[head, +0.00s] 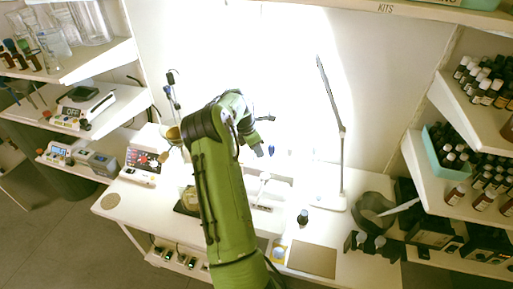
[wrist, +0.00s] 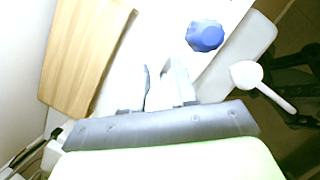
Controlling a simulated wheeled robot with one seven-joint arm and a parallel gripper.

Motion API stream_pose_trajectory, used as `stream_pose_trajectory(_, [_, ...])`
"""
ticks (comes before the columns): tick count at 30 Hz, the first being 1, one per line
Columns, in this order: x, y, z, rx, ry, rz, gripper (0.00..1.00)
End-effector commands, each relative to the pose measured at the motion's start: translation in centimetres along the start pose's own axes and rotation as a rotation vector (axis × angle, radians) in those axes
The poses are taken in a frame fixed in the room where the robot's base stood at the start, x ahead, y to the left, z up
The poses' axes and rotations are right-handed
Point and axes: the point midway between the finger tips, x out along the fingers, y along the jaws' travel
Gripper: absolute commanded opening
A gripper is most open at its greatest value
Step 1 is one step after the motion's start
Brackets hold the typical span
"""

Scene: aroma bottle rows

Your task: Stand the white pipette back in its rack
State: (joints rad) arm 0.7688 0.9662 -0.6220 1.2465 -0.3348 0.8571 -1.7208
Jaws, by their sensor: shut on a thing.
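My gripper (head: 258,151) is at the end of the green arm, above the back middle of the white worktable (head: 322,228). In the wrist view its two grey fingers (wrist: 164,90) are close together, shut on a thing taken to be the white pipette. The pipette's outline cannot be made out against the bright white background. A blue rounded piece (head: 271,151) shows just right of my gripper, and a blue knob shows in the wrist view (wrist: 205,36), apart from the fingers. I cannot clearly pick out the pipette's rack.
A white ladle-like piece (head: 265,176) lies below my gripper. A desk lamp (head: 341,150) stands to the right, a dark bottle (head: 303,217) in front. A brown board (head: 312,260) lies at the front edge. A grey mortar (head: 372,210) is at the right. Shelves flank both sides.

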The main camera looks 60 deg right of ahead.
Motion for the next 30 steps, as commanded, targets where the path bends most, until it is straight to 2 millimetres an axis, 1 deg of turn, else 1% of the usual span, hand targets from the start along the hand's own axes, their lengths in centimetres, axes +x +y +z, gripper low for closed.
stream_pose_trajectory(4, [-0.1,0.0,0.0,0.000,0.000,0.000,0.19])
stream_pose_trajectory(5, [-0.1,0.0,0.0,0.000,0.000,0.001,0.31])
stream_pose_trajectory(9, [-0.1,0.0,0.0,0.000,0.000,0.001,0.53])
stream_pose_trajectory(10, [-0.1,0.0,0.0,0.000,0.000,0.001,0.56])
stream_pose_trajectory(20, [-0.3,0.0,0.1,0.000,0.000,0.001,0.56])
stream_pose_trajectory(30, [-2.8,0.1,0.1,-0.001,0.000,0.002,0.56])
